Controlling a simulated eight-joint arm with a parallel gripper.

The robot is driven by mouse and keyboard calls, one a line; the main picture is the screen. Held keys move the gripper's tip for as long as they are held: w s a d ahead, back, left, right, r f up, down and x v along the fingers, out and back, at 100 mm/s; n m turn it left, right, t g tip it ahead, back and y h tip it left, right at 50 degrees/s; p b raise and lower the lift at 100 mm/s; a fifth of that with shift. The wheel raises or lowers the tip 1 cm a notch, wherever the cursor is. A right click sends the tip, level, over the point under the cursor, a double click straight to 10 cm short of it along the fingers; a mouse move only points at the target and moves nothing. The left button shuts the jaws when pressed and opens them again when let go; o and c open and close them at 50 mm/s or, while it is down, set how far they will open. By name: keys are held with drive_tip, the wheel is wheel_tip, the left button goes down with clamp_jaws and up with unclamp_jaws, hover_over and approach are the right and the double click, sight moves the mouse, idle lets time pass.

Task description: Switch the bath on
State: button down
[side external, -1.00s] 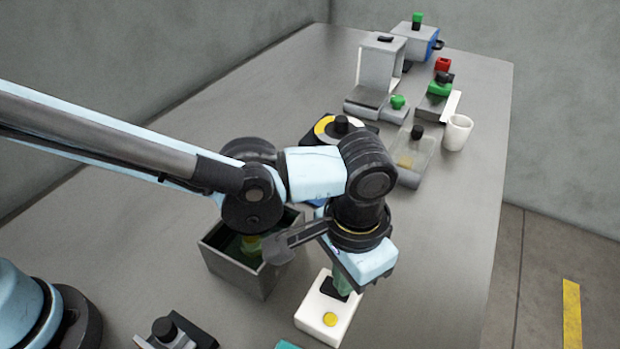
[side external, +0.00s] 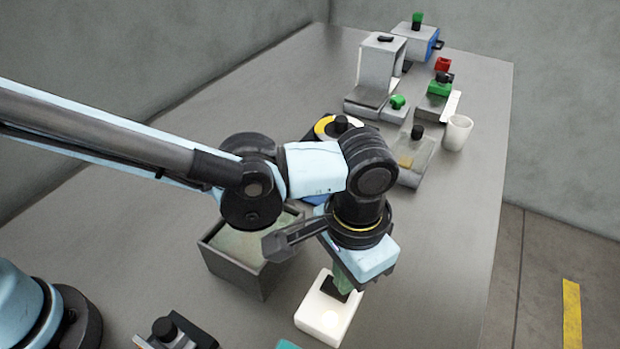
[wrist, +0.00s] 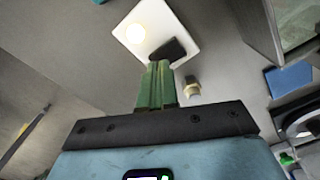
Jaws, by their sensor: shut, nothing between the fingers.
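The bath is a grey open-topped box (side external: 235,265) left of my gripper in the side view; its inside looks pale and cloudy. Its edge shows at the upper right of the wrist view (wrist: 262,32). The box also shows in the wrist view (wrist: 183,38). My gripper (side external: 345,279) has green fingers, shut and empty, with the tips (wrist: 157,66) right at the rocker. Whether they touch it I cannot tell.
A small cream and dark piece (wrist: 192,88) is beside the fingers in the wrist view. Behind my arm are a clear-grey unit with a black knob (side external: 416,155), a white cup (side external: 457,132) and other devices. The table's right side is clear.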

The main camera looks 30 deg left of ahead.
drive_tip(key=shift+r, duration=2.85)
drive_tip(key=w+a+r+n+t+h, duration=0.1)
drive_tip(key=w+a+r, duration=0.1)
drive_tip(key=a, duration=0.6)
drive_tip(key=w+a+r+n+t, duration=0.2)
drive_tip(key=w+a, duration=0.1)
drive_tip(key=a, duration=0.6)
drive_tip(key=s+a+f+n+t, duration=0.1)
drive_tip(key=s+a+t, duration=0.1)
drive_tip(key=a, duration=0.6)
drive_tip(key=s+a+f+n+t+y, duration=0.1)
drive_tip(key=s+a+n+t, duration=0.1)
drive_tip(key=a, duration=0.7)
